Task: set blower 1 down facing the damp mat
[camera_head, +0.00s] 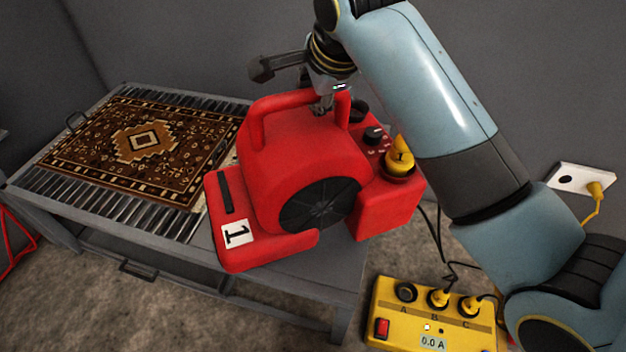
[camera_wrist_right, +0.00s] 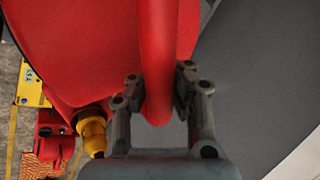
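Blower 1 (camera_head: 310,165) is a red housing with a dark round grille, a top handle and a white label "1". It is at the near right end of the slatted table; I cannot tell whether its base touches the tabletop. Its low labelled end is on the left, beside the patterned brown mat (camera_head: 140,140), which lies flat on the slats. My right gripper (camera_head: 322,105) is shut on the blower's handle; in the right wrist view (camera_wrist_right: 158,90) a finger sits on each side of the red bar (camera_wrist_right: 157,50). My left gripper is not in view.
A yellow power box (camera_head: 430,312) reading 0.0 A, with plugs in B and C, is at the lower right. A yellow plug (camera_head: 399,155) sits in the blower's back. A wall outlet (camera_head: 580,180) is at the right. Grey walls stand behind the table (camera_head: 300,285).

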